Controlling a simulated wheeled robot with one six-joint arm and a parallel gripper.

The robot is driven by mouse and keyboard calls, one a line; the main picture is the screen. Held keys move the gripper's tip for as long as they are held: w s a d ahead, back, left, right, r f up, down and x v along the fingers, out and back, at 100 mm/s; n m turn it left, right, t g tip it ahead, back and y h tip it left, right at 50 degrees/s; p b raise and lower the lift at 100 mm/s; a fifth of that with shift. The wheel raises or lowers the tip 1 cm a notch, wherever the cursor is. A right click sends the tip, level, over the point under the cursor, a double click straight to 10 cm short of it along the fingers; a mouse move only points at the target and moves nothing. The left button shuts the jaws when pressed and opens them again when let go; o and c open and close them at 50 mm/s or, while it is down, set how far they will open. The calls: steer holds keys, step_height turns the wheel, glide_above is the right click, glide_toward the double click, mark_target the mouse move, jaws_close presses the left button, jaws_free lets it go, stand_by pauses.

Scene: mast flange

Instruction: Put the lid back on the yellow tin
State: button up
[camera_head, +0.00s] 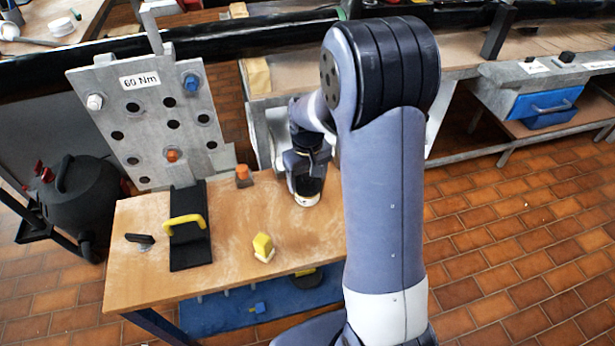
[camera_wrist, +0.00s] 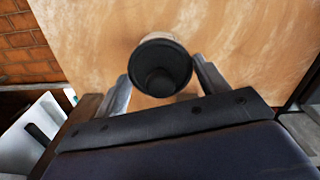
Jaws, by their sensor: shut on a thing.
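My gripper (camera_head: 307,190) points down low over the wooden table, near its right part. In the wrist view, my gripper's fingers (camera_wrist: 163,84) flank a round black lid (camera_wrist: 160,68) with a smaller dark round part at its middle, and are shut on it. A pale rim (camera_wrist: 158,36) shows just past the lid's far edge.
The wooden table (camera_head: 225,270) also holds a yellow block (camera_head: 263,248) with a pale base, an orange-topped piece (camera_head: 243,174), a black lever (camera_head: 140,239) and a black board with a yellow handle (camera_head: 184,222). A perforated metal plate (camera_head: 150,128) stands behind.

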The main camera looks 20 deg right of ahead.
stand_by(0.3)
steer(key=o, duration=1)
steer(key=shift+o, duration=0.7)
steer(key=shift+r+p, duration=2.85)
steer(key=shift+r, duration=0.65)
jaws_close()
steer(key=shift+f, duration=0.2)
